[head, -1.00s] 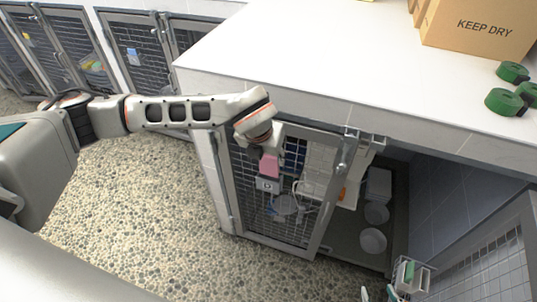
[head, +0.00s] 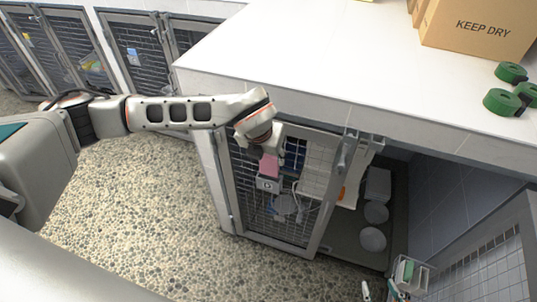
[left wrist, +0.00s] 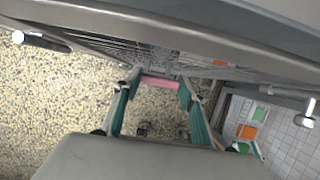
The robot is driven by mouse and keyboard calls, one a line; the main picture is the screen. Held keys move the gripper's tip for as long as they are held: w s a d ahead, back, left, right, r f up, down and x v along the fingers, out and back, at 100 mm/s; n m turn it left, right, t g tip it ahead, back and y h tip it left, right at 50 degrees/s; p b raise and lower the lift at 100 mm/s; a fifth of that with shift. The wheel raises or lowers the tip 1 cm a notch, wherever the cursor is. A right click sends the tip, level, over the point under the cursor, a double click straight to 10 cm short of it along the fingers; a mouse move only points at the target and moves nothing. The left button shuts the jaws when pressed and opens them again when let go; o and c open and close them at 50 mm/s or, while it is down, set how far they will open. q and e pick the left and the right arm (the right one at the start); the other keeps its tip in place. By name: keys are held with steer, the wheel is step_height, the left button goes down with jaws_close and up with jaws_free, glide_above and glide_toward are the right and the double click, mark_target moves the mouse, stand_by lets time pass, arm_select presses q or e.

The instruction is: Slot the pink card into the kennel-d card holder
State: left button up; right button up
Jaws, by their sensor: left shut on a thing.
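The pink card (head: 269,165) is held upright in my left gripper (head: 266,151), in front of the open-swung mesh kennel door (head: 300,229). The card holder (head: 269,184), a small grey plate with a dark letter mark, is on the door directly below the card. The card's lower edge is at the holder's top; I cannot tell whether it is inside the slot. In the left wrist view the pink card (left wrist: 160,82) shows as a thin strip between the teal fingers, close to the mesh.
A white counter (head: 300,60) lies above the kennel, with a cardboard box (head: 481,32) and green rolls (head: 501,102) on it. Bowls (head: 373,239) stand inside the kennel. A small caddy (head: 409,273) is at the lower right. The pebbled floor at left is clear.

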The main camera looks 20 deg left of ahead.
mark_target(268, 167)
arm_select(q)
steer(key=shift+f, duration=0.1)
arm_select(e)
steer(key=shift+f, duration=0.1)
arm_select(q)
steer(key=shift+f, duration=0.6)
steer(key=shift+f+b, duration=0.1)
steer(key=shift+b, duration=0.2)
arm_select(e)
steer(key=shift+s+f, duration=0.6)
steer(key=shift+f, duration=0.15)
arm_select(q)
steer(key=shift+f, duration=0.35)
arm_select(e)
steer(key=shift+f, duration=0.2)
arm_select(q)
steer(key=shift+f+b, duration=0.35)
steer(key=shift+f, duration=0.15)
arm_select(e)
steer(key=shift+w, duration=0.2)
arm_select(q)
steer(key=shift+f, duration=0.35)
arm_select(e)
steer(key=shift+s+f, duration=0.2)
steer(key=shift+f, duration=0.1)
